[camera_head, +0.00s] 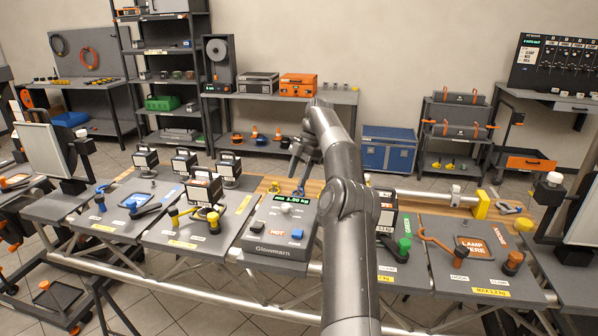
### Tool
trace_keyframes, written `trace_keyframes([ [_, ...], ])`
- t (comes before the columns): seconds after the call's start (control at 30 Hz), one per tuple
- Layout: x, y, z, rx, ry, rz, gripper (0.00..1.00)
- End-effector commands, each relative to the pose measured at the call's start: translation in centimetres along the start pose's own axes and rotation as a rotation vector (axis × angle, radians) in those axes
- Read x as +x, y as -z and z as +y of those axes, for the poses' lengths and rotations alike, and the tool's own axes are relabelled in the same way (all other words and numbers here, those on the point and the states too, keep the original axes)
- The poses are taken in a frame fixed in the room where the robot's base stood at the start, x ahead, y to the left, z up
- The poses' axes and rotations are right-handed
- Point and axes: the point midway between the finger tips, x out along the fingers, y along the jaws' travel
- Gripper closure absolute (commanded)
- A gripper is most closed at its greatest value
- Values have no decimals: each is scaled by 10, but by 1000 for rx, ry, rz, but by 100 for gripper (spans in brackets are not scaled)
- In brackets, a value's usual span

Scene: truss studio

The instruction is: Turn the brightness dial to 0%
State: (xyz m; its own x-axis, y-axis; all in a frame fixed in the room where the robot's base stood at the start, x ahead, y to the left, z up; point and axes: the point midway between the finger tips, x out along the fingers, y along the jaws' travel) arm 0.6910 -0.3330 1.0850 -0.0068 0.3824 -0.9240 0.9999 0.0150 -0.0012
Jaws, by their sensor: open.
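A grey console (262,253) with a green-lit display (291,200) stands on the bench, left of my arm. On its top are a pale round knob (287,208), a red label or button (275,229) and a blue button (297,234). No brightness label or percentage is legible, so I cannot tell whether the pale knob is the brightness dial or where it is set. My gripper (298,168) is open and empty, above and behind the console, apart from the knob. My arm hides part of the bench to the console's right.
Several small lamps, one of them here (204,190), stand on panels to the left. Shelves and a blue cabinet (388,150) stand behind, across open floor.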

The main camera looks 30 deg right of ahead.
Motion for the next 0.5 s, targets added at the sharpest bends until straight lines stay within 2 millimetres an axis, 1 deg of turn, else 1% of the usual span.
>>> trace_keyframes([
  [0.2, -10, 0, 0, 0, -1, -1, 49],
  [0.5, -12, 0, -1, 0, 1, 0, 49],
])
